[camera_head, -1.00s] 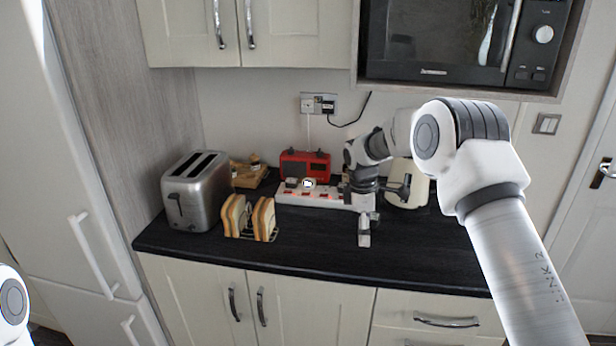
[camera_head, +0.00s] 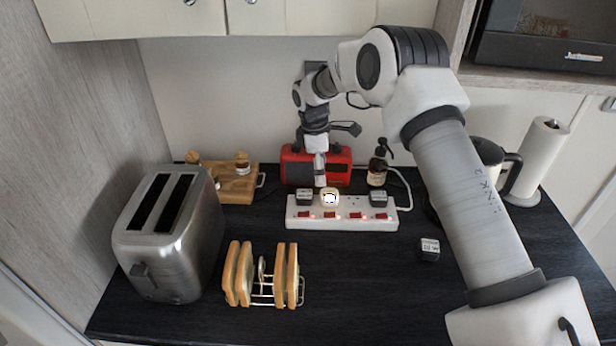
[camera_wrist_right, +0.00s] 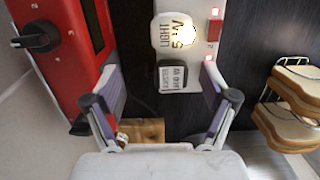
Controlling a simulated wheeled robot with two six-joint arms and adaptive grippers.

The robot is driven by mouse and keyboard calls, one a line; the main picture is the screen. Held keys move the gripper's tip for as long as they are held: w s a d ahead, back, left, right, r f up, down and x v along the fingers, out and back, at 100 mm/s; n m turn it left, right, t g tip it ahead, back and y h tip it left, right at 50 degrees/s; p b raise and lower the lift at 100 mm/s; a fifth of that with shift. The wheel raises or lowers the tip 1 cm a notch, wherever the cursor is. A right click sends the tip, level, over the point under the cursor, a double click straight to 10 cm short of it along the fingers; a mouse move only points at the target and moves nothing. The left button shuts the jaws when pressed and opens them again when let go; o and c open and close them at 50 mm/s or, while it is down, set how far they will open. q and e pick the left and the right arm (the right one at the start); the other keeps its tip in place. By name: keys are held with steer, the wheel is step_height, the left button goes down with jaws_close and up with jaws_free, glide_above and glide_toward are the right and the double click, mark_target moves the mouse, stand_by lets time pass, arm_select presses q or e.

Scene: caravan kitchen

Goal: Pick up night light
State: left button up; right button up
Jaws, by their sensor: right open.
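The night light (camera_head: 330,197), a small white plug-in unit with a glowing face, sits in a white power strip (camera_head: 345,222) on the dark counter. It also shows in the right wrist view (camera_wrist_right: 170,42), with "LIGHT" and "5W" printed on it. My right gripper (camera_head: 320,178) is above and just behind the strip, close to the night light. In the right wrist view its fingers (camera_wrist_right: 162,90) are spread wide and nothing is between the tips except a dark plug (camera_wrist_right: 179,78) lying beneath, beside the night light. My left gripper is out of view.
A red radio (camera_head: 316,168) stands right behind the strip. Another dark plug (camera_head: 378,198) sits in the strip and a loose dark cube (camera_head: 429,249) lies to the right. Toast rack (camera_head: 265,290) and toaster (camera_head: 165,235) stand front left. A dark bottle (camera_head: 377,170) is behind.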

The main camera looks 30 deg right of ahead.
mark_target(329, 194)
steer(key=shift+d+f, duration=0.1)
steer(key=shift+f, duration=0.3)
steer(key=s+p, duration=0.1)
steer(key=s+f+p, duration=0.1)
steer(key=s, duration=0.1)
steer(key=shift+s+d+f+p, duration=0.25)
steer(key=shift+d+f+p, duration=0.05)
steer(key=shift+p, duration=0.1)
steer(key=f, duration=0.3)
steer(key=w+f, duration=0.1)
steer(key=shift+d+f+p, duration=0.2)
steer(key=shift+d+p, duration=0.1)
steer(key=shift+p, duration=0.1)
steer(key=shift+w, duration=0.15)
steer(key=shift+c, duration=0.7)
steer(key=shift+s+a+r, duration=0.1)
steer(key=shift+s+r, duration=0.1)
steer(key=shift+s, duration=0.1)
steer(key=c, duration=0.5)
steer(key=shift+s, duration=0.1)
steer(key=c, duration=0.6)
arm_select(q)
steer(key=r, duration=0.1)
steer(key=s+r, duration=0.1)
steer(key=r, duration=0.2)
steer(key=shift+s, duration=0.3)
